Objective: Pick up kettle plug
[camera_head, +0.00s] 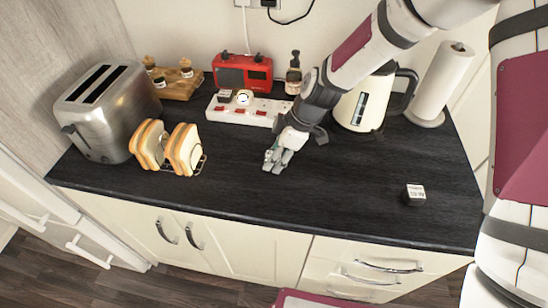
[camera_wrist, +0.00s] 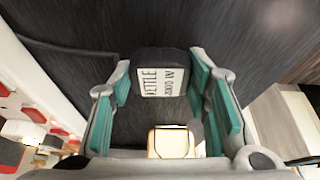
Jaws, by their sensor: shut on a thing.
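My gripper (camera_head: 273,160) hangs low over the middle of the dark worktop, in front of the socket strip. In the wrist view the teal-padded fingers of my gripper (camera_wrist: 160,75) are closed on either side of a dark plug (camera_wrist: 163,58), whose white label reads "KETTLE". I cannot make the plug out in the head view, where the fingers cover it. The cream kettle (camera_head: 362,103) stands behind my arm at the back right. Whether the plug touches the worktop I cannot tell.
A white socket strip (camera_head: 262,113) with red switches lies behind my gripper. The bread rack (camera_head: 203,160) and toaster (camera_head: 108,110) stand to the left. A small dark block with a white label (camera_head: 415,194) lies at the right. The front middle of the worktop (camera_head: 310,205) is clear.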

